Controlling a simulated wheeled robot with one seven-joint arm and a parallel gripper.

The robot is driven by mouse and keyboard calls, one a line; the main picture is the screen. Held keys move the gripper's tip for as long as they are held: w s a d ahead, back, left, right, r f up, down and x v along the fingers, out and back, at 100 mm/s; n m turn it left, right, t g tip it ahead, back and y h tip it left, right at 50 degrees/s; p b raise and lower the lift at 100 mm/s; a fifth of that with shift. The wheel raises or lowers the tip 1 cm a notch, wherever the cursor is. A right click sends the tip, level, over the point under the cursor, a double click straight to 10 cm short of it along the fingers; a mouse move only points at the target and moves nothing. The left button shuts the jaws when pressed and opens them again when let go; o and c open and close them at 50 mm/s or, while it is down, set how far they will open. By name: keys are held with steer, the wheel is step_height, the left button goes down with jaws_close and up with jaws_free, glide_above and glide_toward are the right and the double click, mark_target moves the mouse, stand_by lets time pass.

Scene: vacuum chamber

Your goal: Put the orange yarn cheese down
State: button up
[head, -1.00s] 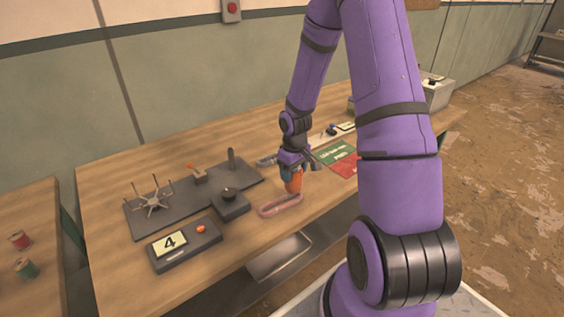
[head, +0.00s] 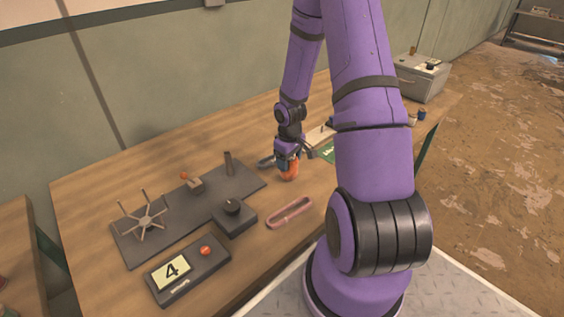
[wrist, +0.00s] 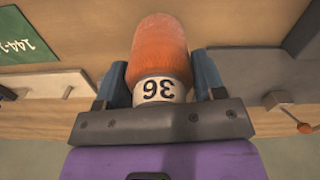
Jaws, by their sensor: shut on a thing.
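The orange yarn cheese (head: 290,170) is an orange cylinder held in my gripper (head: 287,158) over the wooden table (head: 120,185).
A pink loop-shaped piece (head: 290,212) lies in front. A dark plate with a spoked wheel (head: 146,218) and a box showing 4 (head: 188,270) stand left. A green card (head: 327,152) is partly behind my arm. A grey box (head: 423,78) stands at the back right.

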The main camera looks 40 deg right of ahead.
steer(key=shift+d+f, duration=0.1)
steer(key=shift+f, duration=0.5)
steer(key=o, duration=1)
steer(key=shift+f, duration=0.1)
steer(key=shift+c, duration=0.2)
